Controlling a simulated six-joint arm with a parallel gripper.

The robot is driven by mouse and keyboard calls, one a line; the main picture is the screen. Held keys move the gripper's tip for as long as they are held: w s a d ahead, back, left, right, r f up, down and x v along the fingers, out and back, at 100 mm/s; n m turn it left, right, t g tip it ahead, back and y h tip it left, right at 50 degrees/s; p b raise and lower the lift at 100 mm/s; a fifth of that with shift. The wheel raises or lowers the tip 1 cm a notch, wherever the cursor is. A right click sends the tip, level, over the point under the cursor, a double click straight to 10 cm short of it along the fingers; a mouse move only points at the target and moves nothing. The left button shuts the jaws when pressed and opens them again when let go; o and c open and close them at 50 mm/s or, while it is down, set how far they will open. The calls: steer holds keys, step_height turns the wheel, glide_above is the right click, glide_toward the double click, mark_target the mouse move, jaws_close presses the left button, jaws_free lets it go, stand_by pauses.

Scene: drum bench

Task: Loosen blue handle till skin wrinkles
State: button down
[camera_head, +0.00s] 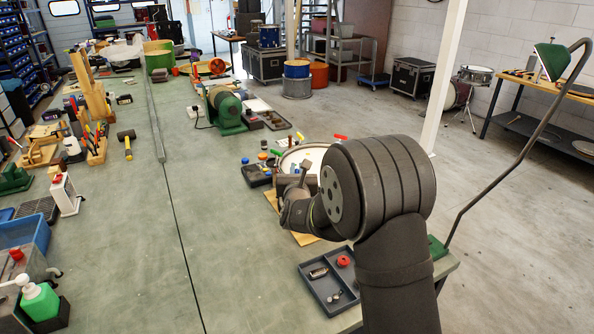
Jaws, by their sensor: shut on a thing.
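The small drum (316,153) has a pale skin and sits on a wooden board (306,239) at the bench's right edge. A green handle (276,152) shows at its left rim, and a red handle (341,137) shows at its far right. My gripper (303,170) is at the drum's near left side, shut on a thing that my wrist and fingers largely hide. It is likely the blue handle, but I cannot make out its colour. My arm covers the drum's near right side. I cannot tell whether the skin is smooth or wrinkled.
A dark tray (319,299) with small parts lies in front of the drum. A small parts tray (256,180) is left of it. A green machine (226,108) stands behind. The bench's middle is clear. A lamp arm (497,175) rises at the right.

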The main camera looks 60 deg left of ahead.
steer(key=c, duration=1.5)
jaws_free()
steer(key=v, duration=1.7)
steer(key=shift+s+d, duration=0.1)
steer(key=shift+d, duration=0.15)
